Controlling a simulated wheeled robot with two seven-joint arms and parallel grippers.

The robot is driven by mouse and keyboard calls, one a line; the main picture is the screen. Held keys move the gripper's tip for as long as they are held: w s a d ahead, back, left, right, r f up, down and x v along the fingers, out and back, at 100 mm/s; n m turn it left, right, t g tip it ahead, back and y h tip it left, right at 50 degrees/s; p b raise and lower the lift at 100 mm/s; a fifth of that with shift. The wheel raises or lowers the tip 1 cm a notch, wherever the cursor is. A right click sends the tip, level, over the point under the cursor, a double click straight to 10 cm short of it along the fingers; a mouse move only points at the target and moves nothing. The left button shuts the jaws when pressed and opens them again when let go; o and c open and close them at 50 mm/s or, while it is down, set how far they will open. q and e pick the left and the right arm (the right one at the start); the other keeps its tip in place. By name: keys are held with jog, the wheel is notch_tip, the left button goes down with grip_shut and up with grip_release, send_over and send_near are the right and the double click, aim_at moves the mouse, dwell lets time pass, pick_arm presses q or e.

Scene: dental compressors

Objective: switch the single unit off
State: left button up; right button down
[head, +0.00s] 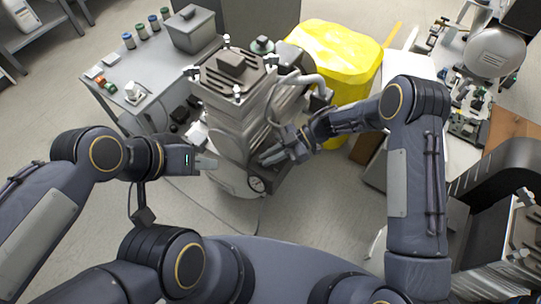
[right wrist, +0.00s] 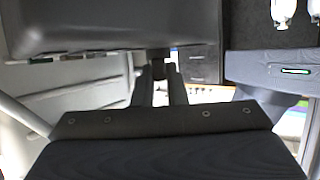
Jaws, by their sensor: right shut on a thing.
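The single unit, a grey metal compressor (head: 235,110) with a dark top, stands in the middle of the head view. My right gripper (head: 268,157) reaches its front low on the right, close above a round gauge (head: 256,184). In the right wrist view its two fingers (right wrist: 161,82) are closed about a small dark part (right wrist: 160,58) below a dark grey housing (right wrist: 115,25). Whether that part is the switch cannot be made out. My left gripper (head: 208,162) is beside the unit's left side, pointing towards it; its finger gap is not clear.
A grey table (head: 120,95) with a box (head: 194,28) and several small coloured jars is at the back left. A yellow covered thing (head: 340,55) stands behind the unit on the right. More equipment (head: 495,52) is at the far right. Floor is clear in front.

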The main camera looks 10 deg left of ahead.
jog(key=n+g+h, duration=0.1)
jog(key=n+g+h+b, duration=0.2)
jog(key=n, duration=0.1)
jog(key=shift+w+a+f+g, duration=0.15)
jog(key=shift+a+f+g, duration=0.05)
jog(key=shift+a+g, duration=0.1)
jog(key=shift+r+n+g+h+b, duration=0.1)
jog(key=shift+n+g+h+b, duration=0.4)
jog(key=shift+n+h+b, duration=0.4)
jog(key=shift+r, duration=0.1)
